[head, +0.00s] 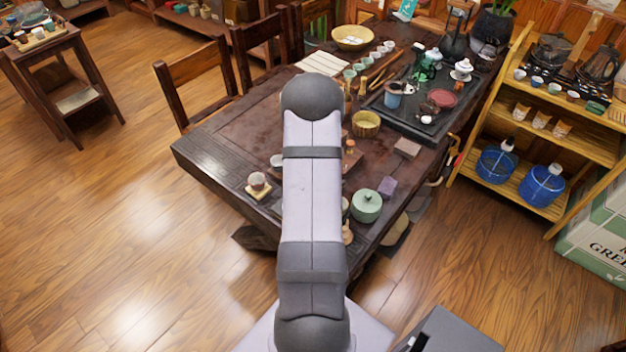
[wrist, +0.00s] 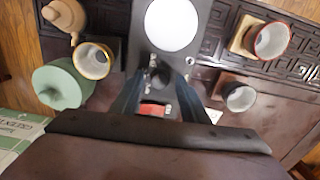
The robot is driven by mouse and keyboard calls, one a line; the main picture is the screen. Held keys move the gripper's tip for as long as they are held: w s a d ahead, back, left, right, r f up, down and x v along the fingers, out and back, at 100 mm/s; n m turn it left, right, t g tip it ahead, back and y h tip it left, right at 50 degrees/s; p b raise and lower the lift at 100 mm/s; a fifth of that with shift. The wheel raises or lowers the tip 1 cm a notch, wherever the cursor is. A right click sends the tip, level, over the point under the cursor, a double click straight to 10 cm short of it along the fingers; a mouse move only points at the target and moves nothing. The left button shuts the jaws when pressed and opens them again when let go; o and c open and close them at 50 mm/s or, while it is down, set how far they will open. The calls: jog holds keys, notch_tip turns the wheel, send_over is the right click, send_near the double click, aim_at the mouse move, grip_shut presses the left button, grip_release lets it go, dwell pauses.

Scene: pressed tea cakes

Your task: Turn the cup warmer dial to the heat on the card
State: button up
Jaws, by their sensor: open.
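In the wrist view a dark box with a white round plate (wrist: 172,25) looks like the cup warmer. A small dark knob (wrist: 160,76) on its near face appears to be the dial; its setting is too small to read. My gripper (wrist: 157,98) is open, its two dark fingers either side of the space just below the knob, and it holds nothing. A small red piece (wrist: 152,110) shows between the fingers; I cannot tell what it is. No heat card is readable; a pale scrap (wrist: 213,115) lies right of the fingers. In the head view my arm hides the warmer.
A green lidded jar (wrist: 62,85), a yellow-rimmed cup (wrist: 93,60) and a tan gourd-shaped pot (wrist: 65,15) stand left of the warmer. Cups (wrist: 238,97) (wrist: 270,40) stand to its right. The table's left part (head: 225,140) is mostly clear.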

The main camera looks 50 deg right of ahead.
jog(key=shift+r+b, duration=0.85)
jog(key=shift+r, duration=2.85)
